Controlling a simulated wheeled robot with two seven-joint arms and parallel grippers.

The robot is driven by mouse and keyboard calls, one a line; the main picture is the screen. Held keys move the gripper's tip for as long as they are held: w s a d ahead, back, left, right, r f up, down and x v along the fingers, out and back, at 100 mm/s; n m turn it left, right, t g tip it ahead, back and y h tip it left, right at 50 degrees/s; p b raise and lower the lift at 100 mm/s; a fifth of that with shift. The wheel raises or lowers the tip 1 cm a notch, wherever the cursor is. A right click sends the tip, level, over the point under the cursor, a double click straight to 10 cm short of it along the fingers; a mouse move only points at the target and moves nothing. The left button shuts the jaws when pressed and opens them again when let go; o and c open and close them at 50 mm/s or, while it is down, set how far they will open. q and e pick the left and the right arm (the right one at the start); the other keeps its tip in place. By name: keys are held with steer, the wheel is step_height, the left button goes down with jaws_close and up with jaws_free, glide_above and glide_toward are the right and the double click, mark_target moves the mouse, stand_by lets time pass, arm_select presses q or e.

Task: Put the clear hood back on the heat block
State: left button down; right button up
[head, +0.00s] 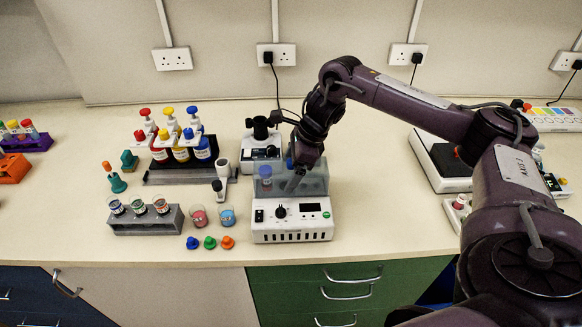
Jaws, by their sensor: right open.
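The heat block (292,235) is a white box with a dark dial and a small display, near the bench's front edge in the head view. The clear hood (316,180) shows as a see-through grey box on top of it, looking level. A tube with a blue cap (265,173) shows through its left part. My right gripper (293,183) is open and points down at the hood's middle. Its fingertips are dark and small, so I cannot tell whether they touch the hood. My left gripper is not in view.
A microscope-like device (261,150) stands just behind the heat block. Left of it are a pipette (217,188), a rack of bottles (180,170), a grey cup rack (145,222), and loose caps (210,243). A white balance-like device (440,160) stands right. Bench between is clear.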

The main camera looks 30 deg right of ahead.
steer(key=shift+r, duration=0.25)
steer(key=shift+d+r, duration=0.2)
steer(key=shift+r, duration=0.15)
steer(key=v, duration=0.5)
steer(key=shift+s+r+b, duration=0.1)
steer(key=shift+r+b, duration=0.15)
steer(key=shift+b, duration=0.15)
steer(key=p+v, duration=0.3)
steer(key=v, duration=0.2)
steer(key=shift+s+d+r, duration=0.15)
steer(key=shift+r, duration=0.05)
